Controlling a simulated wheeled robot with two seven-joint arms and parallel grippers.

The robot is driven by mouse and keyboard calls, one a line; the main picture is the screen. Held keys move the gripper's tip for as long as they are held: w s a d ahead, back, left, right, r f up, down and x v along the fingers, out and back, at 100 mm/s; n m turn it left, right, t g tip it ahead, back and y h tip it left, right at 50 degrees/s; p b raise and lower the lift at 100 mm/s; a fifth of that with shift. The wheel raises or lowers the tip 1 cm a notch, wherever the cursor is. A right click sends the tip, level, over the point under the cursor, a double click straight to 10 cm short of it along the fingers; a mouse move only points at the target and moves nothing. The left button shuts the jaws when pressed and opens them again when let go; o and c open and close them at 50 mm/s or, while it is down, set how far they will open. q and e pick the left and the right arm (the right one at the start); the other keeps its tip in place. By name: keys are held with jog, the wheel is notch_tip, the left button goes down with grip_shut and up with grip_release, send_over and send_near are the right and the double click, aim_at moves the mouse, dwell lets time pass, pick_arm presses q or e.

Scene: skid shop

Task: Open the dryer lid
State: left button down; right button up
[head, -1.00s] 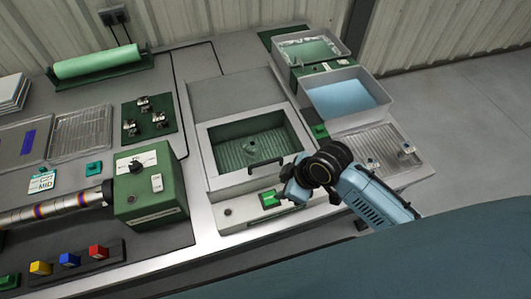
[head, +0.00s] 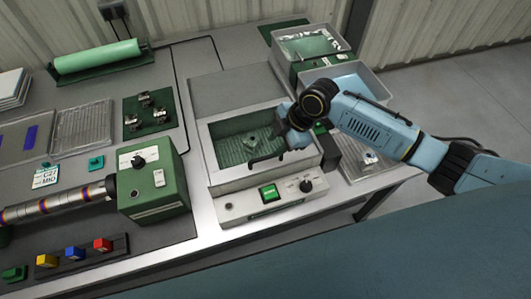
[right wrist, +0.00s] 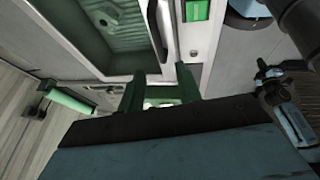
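The dryer (head: 232,208) stands at the middle of the bench. Its lid (head: 226,174) has a light frame, a window and a dark bar handle (head: 267,158) near the front edge. The lid looks down; a small green part shows through the window. My right gripper (head: 288,142) is over the lid's right side, close to the handle's right end. In the right wrist view its two green fingers (right wrist: 158,76) are apart, with the dark handle (right wrist: 157,32) just beyond their tips. I cannot tell whether they touch it. My left gripper is not in view.
The dryer's front panel has a lit green switch (head: 269,193) and a black knob (head: 306,185). A green control box (head: 153,183) stands to the left. A tray with a green sheet (head: 305,47) is behind my right arm. A wire rack (head: 352,172) lies to the right.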

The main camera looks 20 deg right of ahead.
aim_at(262, 158)
jog(key=x, duration=0.7)
jog(key=shift+a+f, duration=0.15)
jog(key=shift+f, duration=0.2)
grip_shut()
